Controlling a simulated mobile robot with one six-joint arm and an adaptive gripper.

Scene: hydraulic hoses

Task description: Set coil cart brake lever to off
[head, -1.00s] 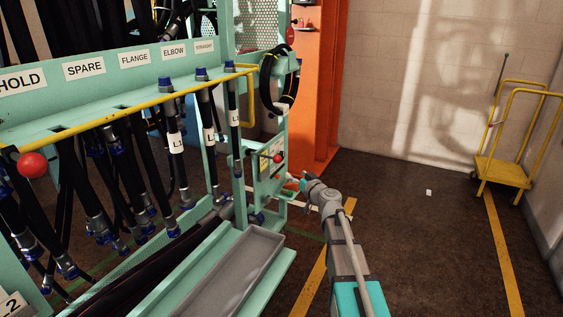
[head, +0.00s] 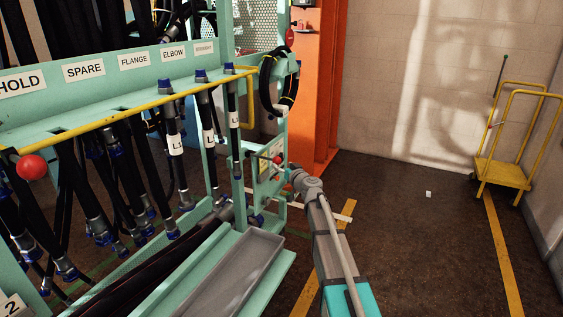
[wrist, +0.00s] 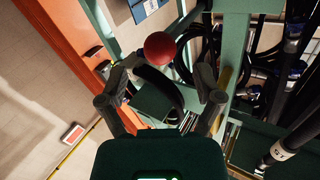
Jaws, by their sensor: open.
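A red ball knob (head: 278,159) sits on a lever at a small labelled panel (head: 265,170) on the end of the teal hose rack. I cannot read which position the lever is in. My gripper (head: 289,174) is beside this knob, at its lower right. In the wrist view the red knob (wrist: 159,48) shows just beyond the fingertips, between their lines and nearer the left finger. My gripper (wrist: 166,72) is open, with nothing between its fingers. The lever's shaft is mostly hidden in the wrist view.
The teal rack (head: 100,60) holds several black hoses, with a yellow rail (head: 130,108) and another red ball (head: 32,166). A hose coil (head: 277,85) hangs above the panel. An orange post (head: 318,90) stands behind.

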